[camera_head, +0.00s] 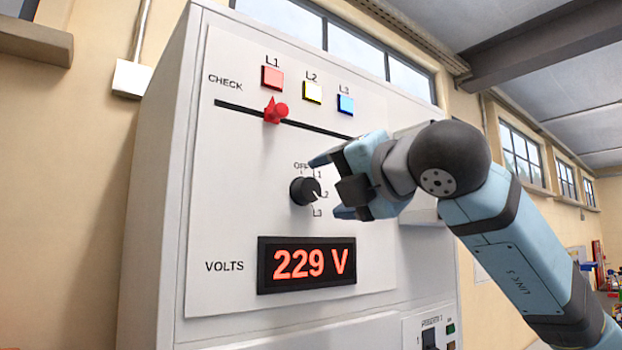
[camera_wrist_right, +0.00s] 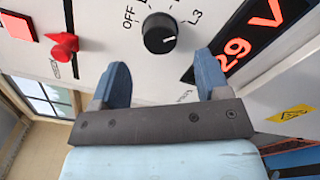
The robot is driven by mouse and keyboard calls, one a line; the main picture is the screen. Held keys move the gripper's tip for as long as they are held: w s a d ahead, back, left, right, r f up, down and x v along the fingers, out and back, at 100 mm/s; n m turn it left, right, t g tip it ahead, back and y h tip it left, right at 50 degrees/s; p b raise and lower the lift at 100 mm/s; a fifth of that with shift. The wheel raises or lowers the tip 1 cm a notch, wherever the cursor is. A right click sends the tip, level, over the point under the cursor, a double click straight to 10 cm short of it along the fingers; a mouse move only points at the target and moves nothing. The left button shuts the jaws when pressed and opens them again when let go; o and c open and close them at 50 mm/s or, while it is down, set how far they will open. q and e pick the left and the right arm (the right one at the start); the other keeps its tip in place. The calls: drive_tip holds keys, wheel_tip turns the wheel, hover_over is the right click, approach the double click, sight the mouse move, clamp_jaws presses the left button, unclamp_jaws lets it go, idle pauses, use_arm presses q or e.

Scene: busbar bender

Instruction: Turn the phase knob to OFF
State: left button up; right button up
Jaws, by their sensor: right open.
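The black round phase knob (camera_head: 305,191) sits on the white panel, with OFF at its upper left and L1, L2 and L3 down its right side. Its white mark points right, toward the L2–L3 side; I cannot tell exactly which label. My right gripper (camera_head: 330,187) is open just right of the knob, fingers toward the panel. In the right wrist view the knob (camera_wrist_right: 160,33) shows beyond the gap between the open fingertips (camera_wrist_right: 160,65), apart from them and with nothing held. My left gripper is not in view.
A volts display (camera_head: 306,264) reading 229 V lies below. A switch (camera_head: 430,338) is at the lower right.

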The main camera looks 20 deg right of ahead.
sight(311, 190)
drive_tip(key=p+x, duration=0.1)
drive_tip(key=x, duration=0.3)
drive_tip(key=shift+w+r, duration=0.1)
drive_tip(key=shift+w, duration=0.1)
drive_tip(key=shift+w+a+p, duration=0.3)
drive_tip(key=shift+w, duration=0.25)
drive_tip(key=shift+c, duration=0.9)
drive_tip(key=c, duration=0.7)
drive_tip(key=shift+c, duration=0.2)
